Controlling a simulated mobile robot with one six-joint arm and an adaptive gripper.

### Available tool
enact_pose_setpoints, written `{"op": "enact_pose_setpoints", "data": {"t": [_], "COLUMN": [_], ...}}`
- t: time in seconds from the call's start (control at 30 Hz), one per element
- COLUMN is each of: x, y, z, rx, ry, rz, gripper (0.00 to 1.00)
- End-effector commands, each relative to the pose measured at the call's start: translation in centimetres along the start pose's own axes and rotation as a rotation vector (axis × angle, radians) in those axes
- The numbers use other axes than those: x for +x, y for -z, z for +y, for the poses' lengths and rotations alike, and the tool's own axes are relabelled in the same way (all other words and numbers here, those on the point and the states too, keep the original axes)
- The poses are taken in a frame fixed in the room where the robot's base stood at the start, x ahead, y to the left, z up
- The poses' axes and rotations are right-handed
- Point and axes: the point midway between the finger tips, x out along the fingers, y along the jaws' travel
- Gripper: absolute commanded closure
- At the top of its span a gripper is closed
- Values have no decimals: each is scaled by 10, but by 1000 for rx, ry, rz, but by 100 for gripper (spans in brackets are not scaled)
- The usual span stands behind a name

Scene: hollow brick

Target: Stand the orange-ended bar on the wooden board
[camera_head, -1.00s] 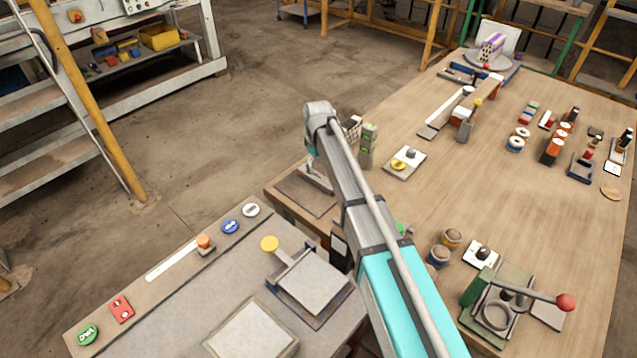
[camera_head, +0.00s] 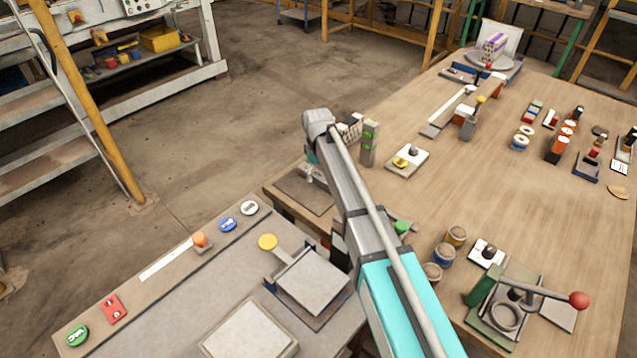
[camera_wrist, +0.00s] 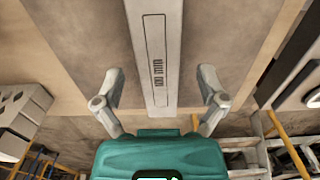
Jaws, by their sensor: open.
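A long pale bar (camera_head: 452,110) lies at the back of the table in the head view, with an orange-red piece (camera_head: 497,80) at its far end. I cannot tell for sure that they are one piece. My gripper (camera_wrist: 160,88) is open in the wrist view, its two grey fingers apart. A pale grey bar marked "100 mm" (camera_wrist: 157,40) runs from the top of that view into the space between the fingers. No orange end shows on it, and contact cannot be seen. In the head view my arm mostly hides the gripper. I cannot identify the wooden board surely.
A pale block with holes (camera_wrist: 20,110) is at left in the wrist view. In the head view a grey-green post (camera_head: 369,143) stands beyond my arm. A press with a red knob (camera_head: 578,300) is front right. The middle of the wooden table (camera_head: 480,185) is clear.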

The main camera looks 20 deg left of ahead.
Motion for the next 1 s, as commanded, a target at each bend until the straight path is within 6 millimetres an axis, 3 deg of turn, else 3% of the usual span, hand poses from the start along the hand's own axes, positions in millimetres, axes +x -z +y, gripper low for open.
{"op": "enact_pose_setpoints", "data": {"t": [0.2, 0.87, 1.0], "x": [13, 13, 13], "y": [0, 0, 0], "z": [0, 1, 1], "rx": [0, 1, 1], "ry": [0, 0, 0], "rz": [0, 0, 0], "gripper": [9, 9, 35]}}
